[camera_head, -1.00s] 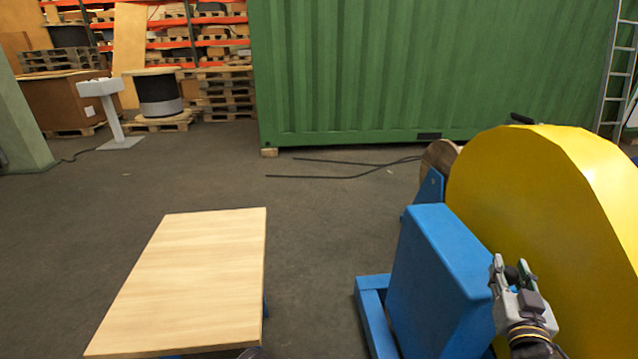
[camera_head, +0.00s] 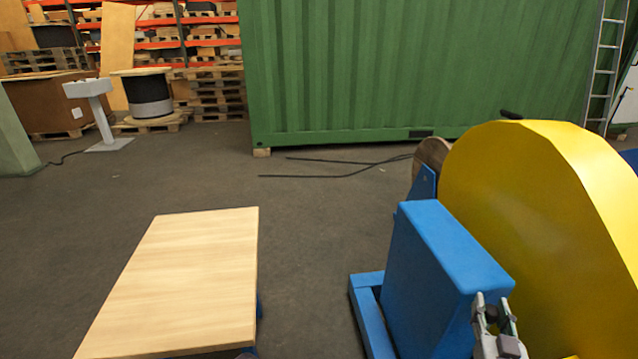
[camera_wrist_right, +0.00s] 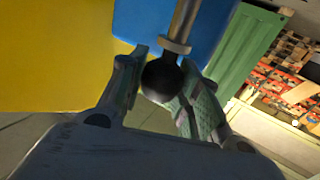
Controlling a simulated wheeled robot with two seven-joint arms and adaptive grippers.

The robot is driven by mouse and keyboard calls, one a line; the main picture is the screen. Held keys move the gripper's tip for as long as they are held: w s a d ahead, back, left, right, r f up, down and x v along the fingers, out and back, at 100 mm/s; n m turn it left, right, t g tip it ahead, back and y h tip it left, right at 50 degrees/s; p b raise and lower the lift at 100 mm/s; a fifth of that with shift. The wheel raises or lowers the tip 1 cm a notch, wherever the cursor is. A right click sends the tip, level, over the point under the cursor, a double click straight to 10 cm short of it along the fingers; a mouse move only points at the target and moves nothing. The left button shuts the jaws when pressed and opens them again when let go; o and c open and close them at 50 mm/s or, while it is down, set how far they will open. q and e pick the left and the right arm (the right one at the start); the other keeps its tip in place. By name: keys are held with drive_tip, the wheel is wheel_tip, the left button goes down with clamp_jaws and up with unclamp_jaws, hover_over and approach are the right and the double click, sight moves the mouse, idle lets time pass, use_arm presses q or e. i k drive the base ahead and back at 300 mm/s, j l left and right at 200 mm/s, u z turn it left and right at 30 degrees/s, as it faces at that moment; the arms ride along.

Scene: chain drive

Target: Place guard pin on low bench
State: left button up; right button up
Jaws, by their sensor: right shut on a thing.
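The guard pin (camera_wrist_right: 182,28) shows in the right wrist view as a metal shaft with a collar and a black ball knob (camera_wrist_right: 162,80). My right gripper (camera_wrist_right: 160,88) is shut on the knob, with a finger on each side. The shaft points away from the gripper, in front of a blue surface; its far end is cut off by the frame. In the head view my right gripper (camera_head: 493,312) is at the lower right, by the blue housing, and the pin cannot be made out there. The low bench (camera_head: 180,280) has a bare pale wood top at lower left.
The yellow guard (camera_head: 545,200) and blue housing (camera_head: 435,270) of the drive stand at the right. Open floor (camera_head: 305,270) lies between them and the bench.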

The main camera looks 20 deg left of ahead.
sight(189, 268)
drive_tip(key=k+j+u, duration=0.15)
drive_tip(key=j+u, duration=1.3)
drive_tip(key=j, duration=0.15)
drive_tip(key=i, duration=0.05)
